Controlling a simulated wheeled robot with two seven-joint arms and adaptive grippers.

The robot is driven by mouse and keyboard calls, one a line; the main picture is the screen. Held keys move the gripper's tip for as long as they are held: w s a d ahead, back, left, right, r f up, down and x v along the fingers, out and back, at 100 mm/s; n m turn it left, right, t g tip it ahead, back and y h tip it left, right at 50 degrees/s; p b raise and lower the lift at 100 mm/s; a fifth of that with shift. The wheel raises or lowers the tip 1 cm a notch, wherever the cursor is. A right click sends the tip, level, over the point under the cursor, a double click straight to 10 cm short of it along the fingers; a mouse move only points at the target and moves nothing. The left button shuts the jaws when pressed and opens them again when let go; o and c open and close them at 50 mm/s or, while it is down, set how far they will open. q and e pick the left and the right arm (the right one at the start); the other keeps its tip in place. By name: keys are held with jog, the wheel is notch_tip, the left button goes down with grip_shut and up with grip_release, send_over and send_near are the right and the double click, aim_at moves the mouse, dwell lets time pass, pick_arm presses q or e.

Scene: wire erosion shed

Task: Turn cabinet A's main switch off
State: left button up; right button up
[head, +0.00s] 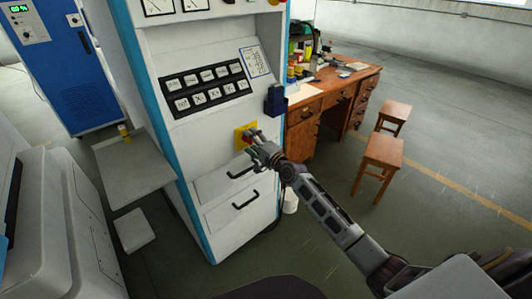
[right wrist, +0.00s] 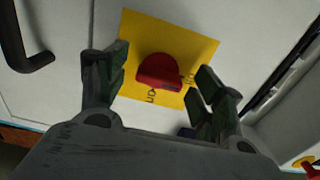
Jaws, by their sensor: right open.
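The main switch is a red rotary knob (right wrist: 160,72) on a square yellow plate (right wrist: 195,45) with small dark lettering, in the right wrist view. In the head view the yellow plate (head: 239,138) sits on the white cabinet (head: 190,140) front, below the rows of push buttons and above two drawers. My right gripper (head: 254,142) is right in front of the plate. In the right wrist view my right gripper (right wrist: 163,66) is open, with one finger on each side of the knob. I cannot tell whether the fingers touch it. My left gripper is not in view.
A dark blue box (head: 276,100) sticks out at the cabinet's right edge. Black drawer handles (head: 245,199) protrude below the switch. A wooden desk (head: 335,92) and two stools (head: 382,153) stand to the right. A grey side table (head: 135,165) stands left.

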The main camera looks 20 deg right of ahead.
jog(key=v, duration=1.1)
jog(key=shift+s, duration=0.25)
dwell(0.8)
